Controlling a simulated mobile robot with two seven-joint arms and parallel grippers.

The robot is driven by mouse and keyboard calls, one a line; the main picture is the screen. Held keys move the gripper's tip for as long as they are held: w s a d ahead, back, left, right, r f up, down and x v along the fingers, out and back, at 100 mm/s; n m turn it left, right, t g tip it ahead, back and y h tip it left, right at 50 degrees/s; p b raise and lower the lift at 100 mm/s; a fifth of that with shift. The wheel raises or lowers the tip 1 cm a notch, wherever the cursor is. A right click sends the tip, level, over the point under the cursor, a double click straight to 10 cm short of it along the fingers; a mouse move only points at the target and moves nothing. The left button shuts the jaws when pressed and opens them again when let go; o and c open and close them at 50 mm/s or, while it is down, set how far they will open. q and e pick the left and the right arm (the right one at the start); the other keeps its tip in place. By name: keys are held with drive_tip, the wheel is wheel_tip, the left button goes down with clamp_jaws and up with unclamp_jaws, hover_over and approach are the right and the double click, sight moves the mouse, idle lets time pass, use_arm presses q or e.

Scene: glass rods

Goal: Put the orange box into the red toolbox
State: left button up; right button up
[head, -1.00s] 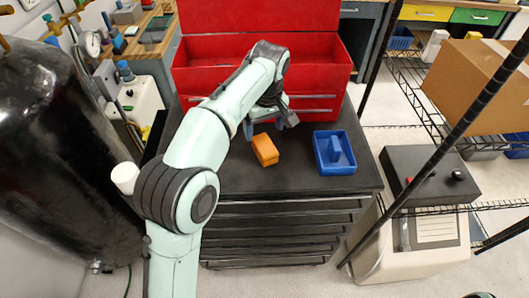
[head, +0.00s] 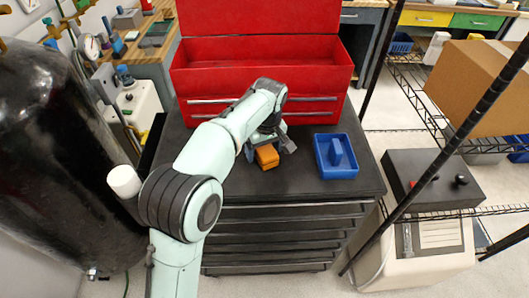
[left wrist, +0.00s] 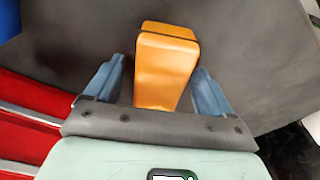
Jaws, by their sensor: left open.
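The orange box (head: 267,156) lies on the black top of the drawer cabinet, in front of the red toolbox. The red toolbox (head: 262,87) stands open at the back of the cabinet top, its lid raised and its upper tray looking empty. My left gripper (head: 268,147) is just above the orange box, partly hiding it in the head view. In the left wrist view the left gripper (left wrist: 155,88) is open, with one blue finger on each side of the orange box (left wrist: 166,65) and gaps between. My right gripper is not in view.
A blue tray (head: 348,171) with an upright divider or handle sits to the right of the orange box. A black cylinder (head: 60,160) stands at the left. A wire shelf with a cardboard box (head: 480,88) is at the right.

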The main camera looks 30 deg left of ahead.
sight(264, 147)
use_arm(q)
drive_tip(key=shift+f, duration=0.2)
idle(0.5)
drive_tip(key=c, duration=1.2)
drive_tip(key=shift+r, duration=0.1)
drive_tip(key=shift+r, duration=0.2)
wheel_tip(264, 147, up, 20)
drive_tip(key=p, duration=0.7)
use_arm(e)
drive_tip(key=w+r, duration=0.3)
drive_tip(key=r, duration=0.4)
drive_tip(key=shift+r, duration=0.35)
